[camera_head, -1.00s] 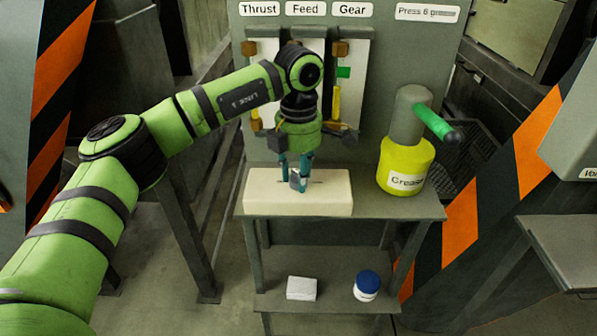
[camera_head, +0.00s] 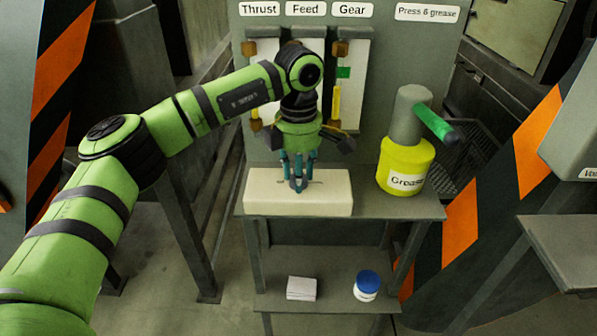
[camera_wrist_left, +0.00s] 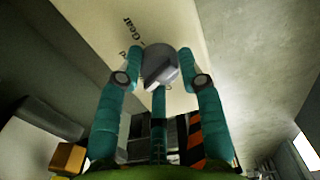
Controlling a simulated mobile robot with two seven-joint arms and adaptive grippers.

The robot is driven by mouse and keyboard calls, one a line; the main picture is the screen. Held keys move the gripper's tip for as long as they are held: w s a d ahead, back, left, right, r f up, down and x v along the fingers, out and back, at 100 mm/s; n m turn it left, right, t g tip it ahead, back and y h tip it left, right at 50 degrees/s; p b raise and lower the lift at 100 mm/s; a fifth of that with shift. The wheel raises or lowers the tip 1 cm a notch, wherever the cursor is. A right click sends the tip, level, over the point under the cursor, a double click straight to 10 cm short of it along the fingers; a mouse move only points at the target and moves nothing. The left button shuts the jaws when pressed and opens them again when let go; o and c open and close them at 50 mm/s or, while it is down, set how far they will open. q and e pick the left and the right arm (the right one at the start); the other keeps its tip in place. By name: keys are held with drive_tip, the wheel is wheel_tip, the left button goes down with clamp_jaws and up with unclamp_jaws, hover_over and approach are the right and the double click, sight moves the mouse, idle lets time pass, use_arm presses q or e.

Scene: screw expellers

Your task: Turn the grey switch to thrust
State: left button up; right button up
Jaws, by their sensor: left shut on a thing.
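The grey switch (camera_head: 297,185) stands on the front part of a cream box (camera_head: 325,203) on the bench. In the left wrist view the switch (camera_wrist_left: 159,64) is a round grey knob with a raised bar. Printed words show on the box there; "Gear" can be read, and another word is partly hidden. My left gripper (camera_head: 299,176) points down at the box from above. Its teal fingers are shut on the switch, with fingers on both sides of it in the left wrist view (camera_wrist_left: 160,79). The thrust mark is hidden. My right gripper is out of view.
A yellow grease container (camera_head: 404,172) with a grey top and green handle stands right of the box. Behind are tall gauges under Thrust (camera_head: 259,9), Feed and Gear signs. A white block (camera_head: 301,288) and a blue-lidded jar (camera_head: 367,284) sit on the lower shelf.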

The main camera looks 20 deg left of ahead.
use_arm(q)
drive_tip(key=o, duration=1.2)
drive_tip(key=shift+c, duration=0.2)
wheel_tip(320, 180, up, 12)
drive_tip(key=shift+f, duration=0.1)
